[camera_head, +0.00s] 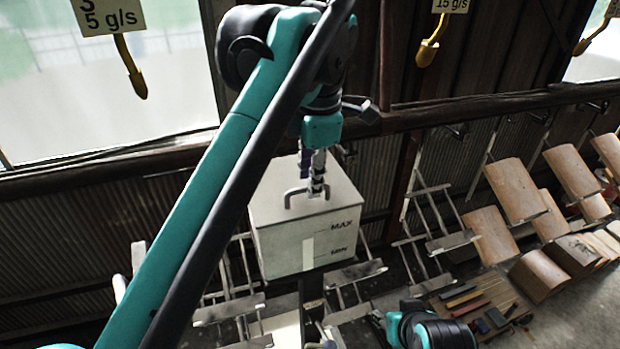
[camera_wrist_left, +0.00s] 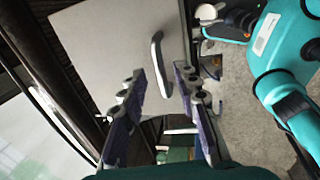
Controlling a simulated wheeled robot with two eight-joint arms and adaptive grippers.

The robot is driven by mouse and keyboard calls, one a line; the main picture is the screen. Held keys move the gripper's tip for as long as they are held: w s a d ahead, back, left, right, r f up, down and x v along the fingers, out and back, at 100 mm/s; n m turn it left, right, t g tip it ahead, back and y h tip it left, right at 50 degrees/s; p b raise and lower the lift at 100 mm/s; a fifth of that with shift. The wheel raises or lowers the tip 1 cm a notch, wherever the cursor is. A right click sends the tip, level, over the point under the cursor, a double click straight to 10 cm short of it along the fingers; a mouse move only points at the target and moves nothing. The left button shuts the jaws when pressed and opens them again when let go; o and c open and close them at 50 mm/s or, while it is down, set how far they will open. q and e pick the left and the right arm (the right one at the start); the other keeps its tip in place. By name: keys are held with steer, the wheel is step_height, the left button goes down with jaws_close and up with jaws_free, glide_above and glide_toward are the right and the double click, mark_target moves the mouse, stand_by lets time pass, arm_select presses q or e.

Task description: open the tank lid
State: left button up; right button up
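The tank (camera_head: 280,248) is a pale box with MAX and MIN marks on its front. Its flat lid (camera_head: 335,195) carries a raised grey handle (camera_head: 290,197). The lid also shows in the left wrist view (camera_wrist_left: 100,40), with the bar handle (camera_wrist_left: 156,50) standing up from it. My left gripper (camera_head: 316,188) is over the lid at the handle. In the left wrist view its two fingers (camera_wrist_left: 158,85) are apart, with the handle ahead of and partly between the tips; contact is not visible. Part of my right arm shows at the bottom, but its fingers are unclear.
Grey metal racks (camera_head: 240,285) stand around the tank. Curved wooden panels (camera_head: 492,235) hang or stand at the right. A board with several tools (camera_head: 480,305) lies at the lower right. Yellow hooks (camera_head: 427,52) with labels hang above. A wall and windows are behind.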

arm_select(q)
steer(key=shift+w+f, duration=0.15)
steer(key=shift+f, duration=0.3)
steer(key=shift+s+r, duration=0.1)
steer(key=shift+s, duration=0.15)
steer(key=shift+w, duration=0.15)
jaws_close()
